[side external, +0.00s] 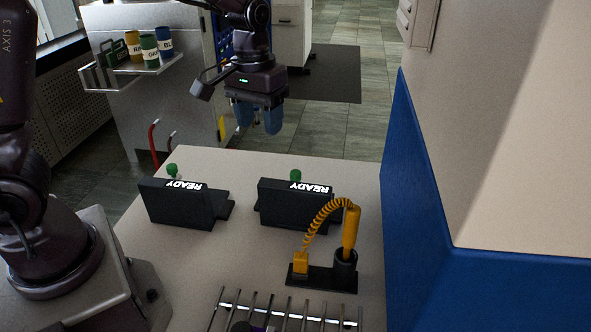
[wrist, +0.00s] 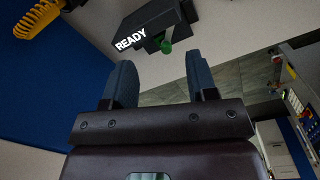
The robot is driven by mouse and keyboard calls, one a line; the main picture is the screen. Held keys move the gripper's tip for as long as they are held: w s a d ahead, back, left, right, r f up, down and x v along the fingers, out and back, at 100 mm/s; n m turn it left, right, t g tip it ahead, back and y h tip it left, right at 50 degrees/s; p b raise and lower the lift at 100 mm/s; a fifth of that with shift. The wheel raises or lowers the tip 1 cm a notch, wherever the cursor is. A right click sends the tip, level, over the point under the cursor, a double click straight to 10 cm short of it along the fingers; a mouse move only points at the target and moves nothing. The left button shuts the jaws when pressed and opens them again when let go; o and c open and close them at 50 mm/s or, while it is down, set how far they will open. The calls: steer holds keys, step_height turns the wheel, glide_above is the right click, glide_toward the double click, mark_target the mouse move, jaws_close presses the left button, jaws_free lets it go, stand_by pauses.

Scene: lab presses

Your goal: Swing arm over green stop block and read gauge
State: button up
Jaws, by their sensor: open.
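Two black units with lit READY displays stand on the pale bench in the side view, a left one (side external: 170,207) and a right one (side external: 285,208). A green knob-like part shows behind each, at the left unit (side external: 172,169) and the right unit (side external: 295,175). My gripper (side external: 259,118) is open and empty, above and beyond the bench's far edge. In the wrist view, one READY unit (wrist: 150,22) and its green part (wrist: 165,46) lie beyond my open fingers (wrist: 158,78). I cannot make out a swing arm, green stop block or gauge for certain.
A yellow coiled-cord tool (side external: 351,230) stands in a black holder at front right, with a metal rod rack (side external: 285,312) in front. A blue-and-beige wall (side external: 420,200) bounds the right. A shelf with coloured cans (side external: 140,62) is at back left.

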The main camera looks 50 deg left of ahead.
mark_target(298, 175)
steer(key=w+a+f+n, duration=0.3)
steer(key=w+f+n, duration=0.2)
steer(key=w, duration=0.5)
steer(key=shift+y, duration=0.3)
step_height(298, 175, down, 12)
steer(key=shift+s+d+f, duration=0.1)
steer(key=shift+s+d, duration=0.05)
steer(key=c, duration=0.9)
steer(key=shift+d+m, duration=0.45)
steer(key=shift+m, duration=0.65)
steer(key=shift+c, duration=0.2)
steer(key=o, duration=0.9)
